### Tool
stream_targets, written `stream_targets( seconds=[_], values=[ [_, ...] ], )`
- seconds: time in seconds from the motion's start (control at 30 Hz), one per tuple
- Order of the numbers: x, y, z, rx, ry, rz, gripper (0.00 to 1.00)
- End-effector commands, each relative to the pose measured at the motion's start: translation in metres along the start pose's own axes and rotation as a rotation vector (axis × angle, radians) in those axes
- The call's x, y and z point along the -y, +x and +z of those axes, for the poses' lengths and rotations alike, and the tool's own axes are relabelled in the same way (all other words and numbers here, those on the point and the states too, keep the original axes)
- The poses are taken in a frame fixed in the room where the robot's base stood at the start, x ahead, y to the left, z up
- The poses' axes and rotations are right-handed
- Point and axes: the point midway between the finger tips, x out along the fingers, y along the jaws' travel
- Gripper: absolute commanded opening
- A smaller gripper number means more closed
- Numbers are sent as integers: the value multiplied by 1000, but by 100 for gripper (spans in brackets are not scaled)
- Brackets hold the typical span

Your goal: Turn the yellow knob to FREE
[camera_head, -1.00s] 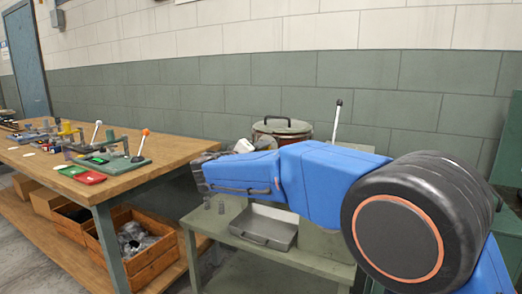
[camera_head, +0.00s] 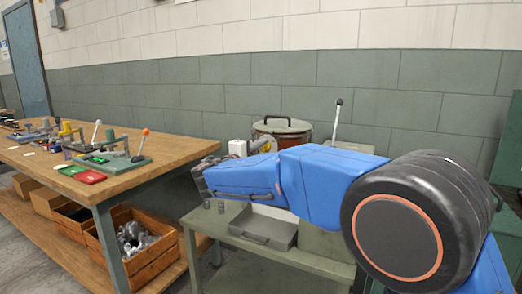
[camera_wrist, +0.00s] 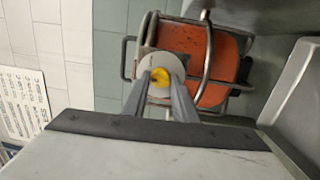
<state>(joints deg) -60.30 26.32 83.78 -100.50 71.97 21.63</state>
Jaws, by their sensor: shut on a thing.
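The yellow knob (camera_wrist: 160,78) shows in the wrist view, in the middle of a round pale plate (camera_wrist: 149,62). The fingertips of my gripper (camera_wrist: 161,86) are closed on the knob, one finger on each side of it. The fingers hide part of the knob and the lower part of the plate. I cannot read any FREE mark or the knob's setting.
An orange drum (camera_wrist: 196,62) inside a metal bar frame is right beside the plate. In the head view the drum (camera_head: 268,131) stands behind my arm. A grey tray (camera_head: 262,229) lies on the green table below. A wooden workbench (camera_head: 150,178) with tools stands left.

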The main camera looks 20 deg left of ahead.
Motion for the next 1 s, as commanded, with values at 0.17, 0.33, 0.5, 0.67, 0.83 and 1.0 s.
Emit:
stream_targets(
  seconds=[0.17,0.33,0.5,0.67,0.83,1.0],
  values=[
    [0,0,0,-10,-167,14,3],
    [1,0,1,-19,-327,28,3],
    [2,0,2,-27,-488,41,3],
    [2,0,2,-35,-631,53,3],
    [3,1,3,-43,-763,63,3],
    [2,1,4,-47,-864,72,3]
  ],
)
